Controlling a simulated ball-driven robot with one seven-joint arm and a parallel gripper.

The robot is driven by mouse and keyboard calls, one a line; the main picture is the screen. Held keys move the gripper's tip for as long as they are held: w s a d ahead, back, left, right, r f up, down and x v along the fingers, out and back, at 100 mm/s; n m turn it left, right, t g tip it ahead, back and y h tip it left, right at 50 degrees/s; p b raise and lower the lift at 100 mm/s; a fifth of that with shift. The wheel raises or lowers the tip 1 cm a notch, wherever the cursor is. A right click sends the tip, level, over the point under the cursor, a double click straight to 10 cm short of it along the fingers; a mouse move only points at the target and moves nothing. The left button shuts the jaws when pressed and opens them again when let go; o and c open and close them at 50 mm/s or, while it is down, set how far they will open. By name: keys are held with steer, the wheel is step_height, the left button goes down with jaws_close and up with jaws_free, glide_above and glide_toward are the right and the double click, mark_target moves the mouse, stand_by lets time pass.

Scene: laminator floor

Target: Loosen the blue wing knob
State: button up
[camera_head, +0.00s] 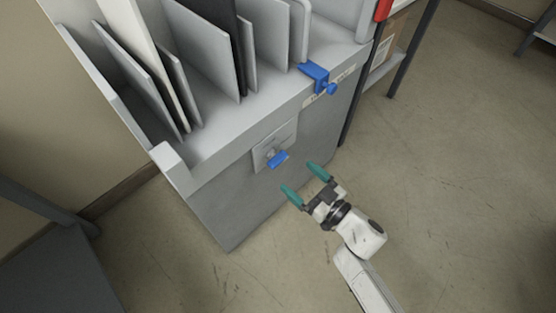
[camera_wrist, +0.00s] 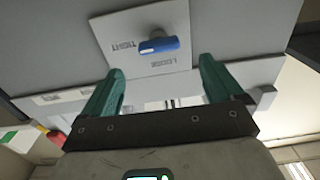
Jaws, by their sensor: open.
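The blue wing knob (camera_head: 278,158) sits on a light square plate (camera_head: 265,150) on the front face of the grey cabinet. In the wrist view the knob (camera_wrist: 158,45) shows as a blue bar on a grey hub, and its plate (camera_wrist: 118,30) carries the words TIGHT and LOOSE. My gripper (camera_head: 306,181) is open and empty, with teal fingers. It is in front of the knob and a little below and right of it in the head view. The fingers are apart from the knob. In the wrist view my gripper (camera_wrist: 160,85) has its fingertips on either side, short of the knob.
A blue clamp (camera_head: 318,78) with its own round knob is fixed to the cabinet's top edge, right of the plate. Several upright panels (camera_head: 205,45) stand in the cabinet (camera_head: 235,205). A dark-legged rack (camera_head: 408,50) stands at right. The floor (camera_head: 460,170) right of the cabinet is clear.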

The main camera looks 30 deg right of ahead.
mark_target(281, 162)
steer(key=b+x, duration=0.2)
steer(key=x, duration=0.7)
steer(key=shift+w, duration=0.1)
steer(key=c, duration=1)
